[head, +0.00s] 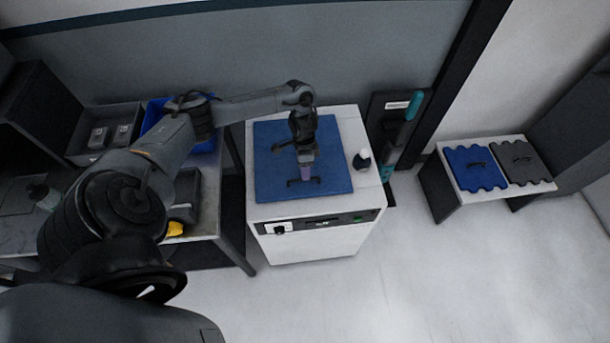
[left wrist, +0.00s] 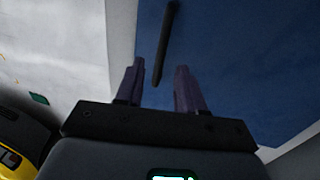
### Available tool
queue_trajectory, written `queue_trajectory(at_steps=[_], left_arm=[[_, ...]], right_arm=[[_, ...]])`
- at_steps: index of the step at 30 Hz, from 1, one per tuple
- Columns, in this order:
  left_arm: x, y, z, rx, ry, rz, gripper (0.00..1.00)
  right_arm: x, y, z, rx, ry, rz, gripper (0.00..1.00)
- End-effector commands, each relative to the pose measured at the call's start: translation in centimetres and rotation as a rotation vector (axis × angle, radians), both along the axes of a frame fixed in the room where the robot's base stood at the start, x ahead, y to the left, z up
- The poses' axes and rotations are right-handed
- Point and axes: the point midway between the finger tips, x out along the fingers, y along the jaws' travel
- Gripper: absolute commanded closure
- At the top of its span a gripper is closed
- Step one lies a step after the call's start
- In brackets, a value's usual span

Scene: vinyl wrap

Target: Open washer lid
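The washer (head: 312,240) is a white box with a control strip on its front. Its blue lid (head: 335,150) lies flat and closed on top, and also fills much of the left wrist view (left wrist: 240,60). A dark bar handle (head: 293,183) is near the lid's front edge; it shows in the left wrist view (left wrist: 166,42) too. My left gripper (head: 305,174) points down over the lid by the handle. Its purple fingers (left wrist: 160,75) are apart, with the handle beyond and between their tips; nothing is held. My right gripper is not in view.
A small dark-and-white bottle (head: 362,160) stands on the washer top right of the lid. A table with a blue bin (head: 155,112) and grey bins is at left. A bench with blue and grey panels (head: 474,168) is at right. The floor in front is clear.

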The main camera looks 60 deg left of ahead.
Motion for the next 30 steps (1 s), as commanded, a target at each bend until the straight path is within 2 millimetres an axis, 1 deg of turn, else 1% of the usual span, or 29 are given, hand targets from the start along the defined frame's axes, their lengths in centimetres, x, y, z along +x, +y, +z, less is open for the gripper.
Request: queue_trajectory(at_steps=[1,6,10,18,20,24,26,30], left_arm=[[-0.1,-0.1,-0.7,-0.001,0.001,0.001,0.62],[-0.1,-0.4,-2.1,0.0,0.0,0.0,0.62],[-0.2,-0.5,-2.5,0.0,0.0,0.0,0.62],[-0.2,-0.5,-2.6,0.0,0.0,0.0,0.62],[-0.2,-0.5,-2.6,0.0,0.0,0.0,0.7],[-0.2,-0.5,-2.6,0.0,0.0,0.0,0.91],[-0.2,-0.5,-2.6,0.0,0.0,0.0,1.0],[-0.2,-0.5,-2.6,0.0,0.0,0.0,1.0]], right_arm=[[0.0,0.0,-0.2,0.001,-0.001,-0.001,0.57],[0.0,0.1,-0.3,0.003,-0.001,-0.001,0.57],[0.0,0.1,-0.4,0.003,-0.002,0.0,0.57],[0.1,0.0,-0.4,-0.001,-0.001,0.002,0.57],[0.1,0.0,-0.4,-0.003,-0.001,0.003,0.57],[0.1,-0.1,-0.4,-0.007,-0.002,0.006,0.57],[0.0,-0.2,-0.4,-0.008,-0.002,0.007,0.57],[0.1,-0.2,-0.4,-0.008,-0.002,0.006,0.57]])
